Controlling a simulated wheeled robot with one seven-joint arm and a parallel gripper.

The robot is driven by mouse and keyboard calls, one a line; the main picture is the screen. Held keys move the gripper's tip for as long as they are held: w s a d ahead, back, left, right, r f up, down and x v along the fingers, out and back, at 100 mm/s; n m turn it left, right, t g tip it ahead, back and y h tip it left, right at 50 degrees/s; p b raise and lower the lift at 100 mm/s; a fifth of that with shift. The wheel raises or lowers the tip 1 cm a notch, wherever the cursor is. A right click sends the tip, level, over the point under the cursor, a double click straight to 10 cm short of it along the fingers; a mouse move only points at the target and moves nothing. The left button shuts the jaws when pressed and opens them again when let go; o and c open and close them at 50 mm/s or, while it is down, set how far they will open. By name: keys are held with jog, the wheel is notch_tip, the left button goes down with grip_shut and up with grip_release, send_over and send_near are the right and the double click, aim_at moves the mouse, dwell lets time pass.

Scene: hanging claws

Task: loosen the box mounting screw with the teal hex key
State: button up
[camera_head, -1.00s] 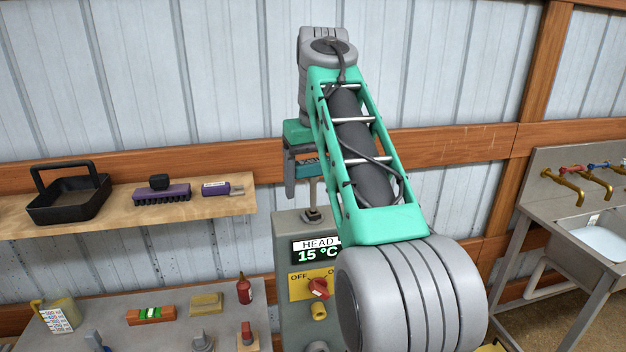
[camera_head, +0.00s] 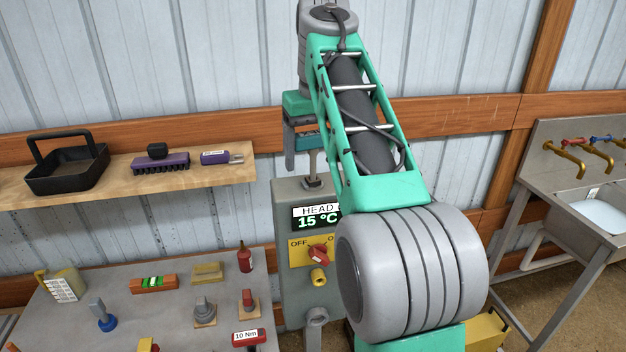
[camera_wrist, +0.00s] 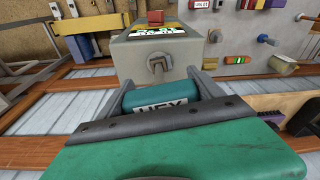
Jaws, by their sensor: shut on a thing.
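My gripper (camera_head: 303,150) is above the grey box (camera_head: 290,235) in the head view. It is shut on the teal hex key (camera_head: 307,141), whose metal shaft points down at the box's top. In the wrist view the key's handle (camera_wrist: 160,94), lettered HEX, sits between the two grey fingers (camera_wrist: 165,92). The mounting screw (camera_head: 312,183) is on top of the box, at the shaft's lower end. It also shows in the wrist view (camera_wrist: 158,63). I cannot tell whether the key tip is seated in it.
The box front has a 15 °C display (camera_head: 317,221) and a red knob (camera_head: 318,252). A wooden shelf (camera_head: 215,177) with a black tray (camera_head: 68,170) is at left, above a bench (camera_head: 190,335) with several tools. A sink (camera_head: 592,215) stands at right.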

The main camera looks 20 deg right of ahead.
aim_at(312, 132)
jog(key=shift+f+n+b, duration=0.2)
jog(key=shift+n+b, duration=0.3)
jog(key=shift+n, duration=1)
jog(key=shift+m, duration=0.3)
jog(key=shift+r+p, duration=0.1)
jog(key=shift+p, duration=0.3)
jog(key=shift+r+p, duration=1.45)
jog(key=shift+r, duration=0.1)
jog(key=shift+r, duration=0.1)
notch_tip(312, 132, up, 4)
jog(key=p, duration=0.4)
